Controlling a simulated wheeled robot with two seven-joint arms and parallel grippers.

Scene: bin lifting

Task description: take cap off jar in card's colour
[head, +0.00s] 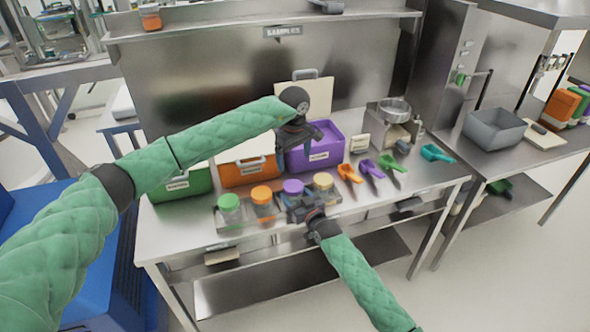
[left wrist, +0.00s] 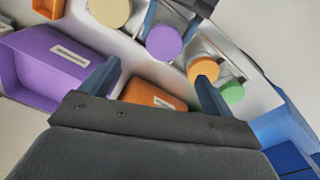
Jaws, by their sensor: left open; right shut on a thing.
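Several jars stand in a row at the table's front, with a green cap (head: 229,201), an orange cap (head: 262,194), a purple cap (head: 293,187) and a pale yellow cap (head: 323,181). My right gripper (head: 302,207) is shut on the purple-capped jar; its fingers flank that jar in the left wrist view, where the purple cap (left wrist: 164,42) is on. My left gripper (head: 300,150) is open and empty, above and behind the jars, in front of the purple bin (head: 318,157). I cannot make out a coloured card for certain.
An orange bin (head: 248,174) and a green bin (head: 180,187) stand left of the purple bin. Orange, purple and green scoops (head: 391,163) lie to the right, with a teal scoop (head: 437,153) beyond. A scale (head: 395,110) stands behind them. A grey tub (head: 494,128) is on the right-hand counter.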

